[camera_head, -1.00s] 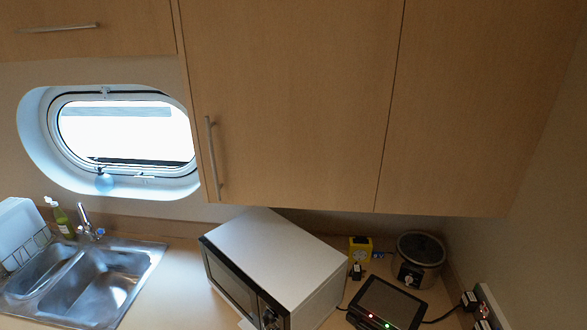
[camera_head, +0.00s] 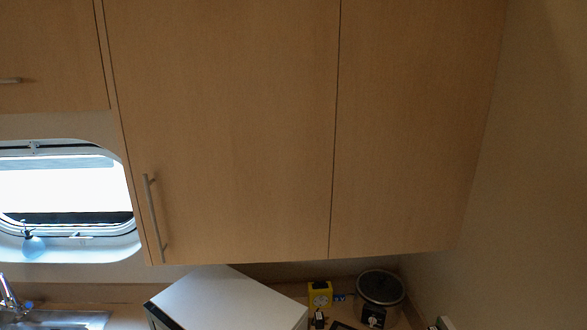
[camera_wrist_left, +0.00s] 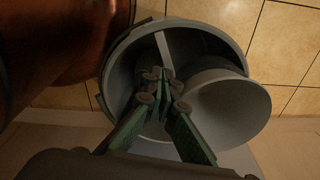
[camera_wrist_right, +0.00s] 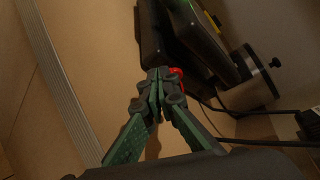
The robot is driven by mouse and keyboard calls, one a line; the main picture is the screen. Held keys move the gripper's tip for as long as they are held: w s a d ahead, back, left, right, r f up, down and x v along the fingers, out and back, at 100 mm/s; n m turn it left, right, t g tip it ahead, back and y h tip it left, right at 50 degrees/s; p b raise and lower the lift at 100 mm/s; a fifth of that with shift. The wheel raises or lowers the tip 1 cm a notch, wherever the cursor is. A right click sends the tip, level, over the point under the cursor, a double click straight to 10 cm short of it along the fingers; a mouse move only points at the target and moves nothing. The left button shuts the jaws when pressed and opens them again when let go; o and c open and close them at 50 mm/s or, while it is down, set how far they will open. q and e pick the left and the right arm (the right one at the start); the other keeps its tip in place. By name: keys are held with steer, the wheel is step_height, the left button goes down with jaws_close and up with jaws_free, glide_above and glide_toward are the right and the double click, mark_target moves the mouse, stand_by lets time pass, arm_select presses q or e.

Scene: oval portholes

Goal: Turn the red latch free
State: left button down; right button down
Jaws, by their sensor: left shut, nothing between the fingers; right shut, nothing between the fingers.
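A small red part (camera_wrist_right: 177,72) shows right behind the fingertips of my right gripper (camera_wrist_right: 158,73) in the right wrist view. I cannot tell whether it is the red latch, or whether the fingers touch it. My right gripper is shut and empty, beside a black device. My left gripper (camera_wrist_left: 158,74) is shut and empty over a grey round bin (camera_wrist_left: 120,60) in the left wrist view. Neither gripper shows in the head view. The oval porthole (camera_head: 110,245) is at the left there, cut by the picture edge; no red latch shows on it.
Wooden cupboards (camera_head: 230,120) fill the upper head view. A white microwave (camera_head: 230,300), a yellow box (camera_head: 320,293) and a dark round cooker (camera_head: 381,287) stand below them. Black cables (camera_wrist_right: 250,112) run near the right gripper. The floor (camera_wrist_left: 285,45) is tiled.

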steer(key=shift+w+a, duration=0.2)
steer(key=shift+a, duration=0.25)
steer(key=shift+w+d, duration=0.25)
steer(key=shift+w, duration=0.1)
stand_by(0.5)
steer(key=shift+r+p, duration=0.35)
steer(key=shift+p, duration=0.25)
steer(key=shift+w+d+r+p, duration=0.1)
steer(key=shift+w+r+p, duration=0.1)
steer(key=shift+r+p, duration=0.25)
steer(key=shift+w+r, duration=0.1)
steer(key=shift+w+d+r+p, duration=0.25)
steer(key=shift+w+p, duration=0.05)
steer(key=shift+p, duration=0.25)
steer(key=shift+r, duration=0.1)
